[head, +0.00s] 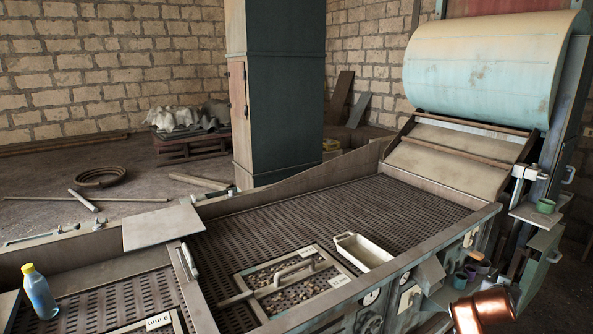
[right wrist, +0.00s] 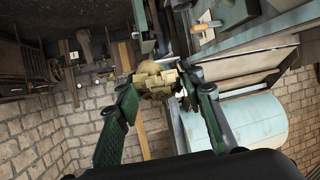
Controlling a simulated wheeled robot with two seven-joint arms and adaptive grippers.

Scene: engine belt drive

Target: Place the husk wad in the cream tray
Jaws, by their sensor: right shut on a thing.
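The cream tray (head: 376,257) is a small, pale rectangular tray with a handle at one end. It looks empty and sits on the perforated metal bed in the head view. In the right wrist view my right gripper (right wrist: 158,84) is shut on the husk wad (right wrist: 150,70), a lumpy tan clump between its fingertips. The wad does not show in the head view, and the tray cannot be made out in the wrist view. My left gripper is in neither view.
A framed screen (head: 247,275) with a handle and nut-like bits lies left of the tray. A bottle with blue liquid (head: 39,293) stands at the far left. A big pale roller (head: 485,62) rises at the back right. The bed behind the tray is clear.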

